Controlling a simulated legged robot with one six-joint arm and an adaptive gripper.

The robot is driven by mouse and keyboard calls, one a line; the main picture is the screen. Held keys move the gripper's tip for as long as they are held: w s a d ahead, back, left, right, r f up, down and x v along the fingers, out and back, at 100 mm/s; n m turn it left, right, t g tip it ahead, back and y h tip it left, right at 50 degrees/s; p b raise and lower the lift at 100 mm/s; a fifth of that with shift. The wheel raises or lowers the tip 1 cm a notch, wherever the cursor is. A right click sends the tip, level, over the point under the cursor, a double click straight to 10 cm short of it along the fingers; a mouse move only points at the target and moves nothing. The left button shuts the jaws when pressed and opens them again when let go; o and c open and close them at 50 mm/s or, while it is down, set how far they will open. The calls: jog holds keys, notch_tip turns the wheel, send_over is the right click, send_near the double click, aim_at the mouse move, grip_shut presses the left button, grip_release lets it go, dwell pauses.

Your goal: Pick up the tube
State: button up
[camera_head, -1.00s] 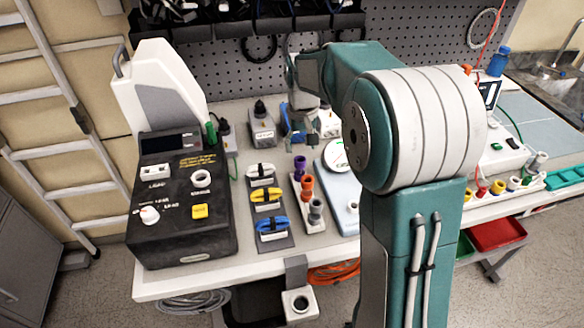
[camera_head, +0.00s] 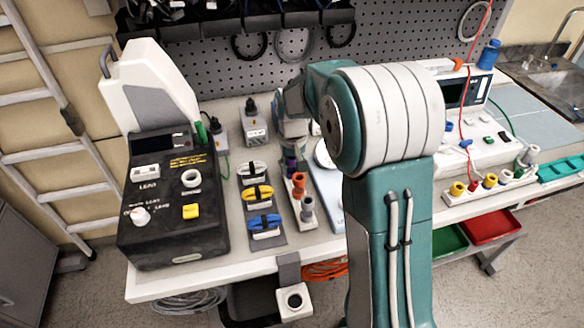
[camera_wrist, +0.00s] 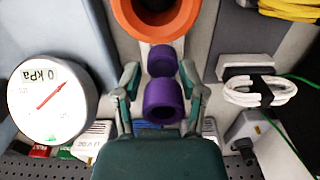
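A purple hollow tube-like piece (camera_wrist: 163,102) shows between the fingers of my gripper (camera_wrist: 160,75) in the wrist view. The fingers are apart, one on each side; I cannot tell whether either touches it. An orange open-ended piece (camera_wrist: 155,18) is just beyond it. In the head view the purple piece (camera_head: 290,167), the orange piece (camera_head: 298,184) and a grey one (camera_head: 307,208) stand in a row on a light holder (camera_head: 300,222). My gripper (camera_head: 292,142) is low over the purple end there, with its fingertips partly hidden.
White, yellow and blue coiled cables (camera_head: 258,194) sit left of the row. A black control box (camera_head: 173,205) stands further left. A round gauge (camera_wrist: 52,100) is close on the left in the wrist view. A perforated panel (camera_head: 380,50) closes the back.

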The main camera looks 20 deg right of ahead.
jog(key=shift+c, duration=1.4)
jog(key=shift+a, duration=0.15)
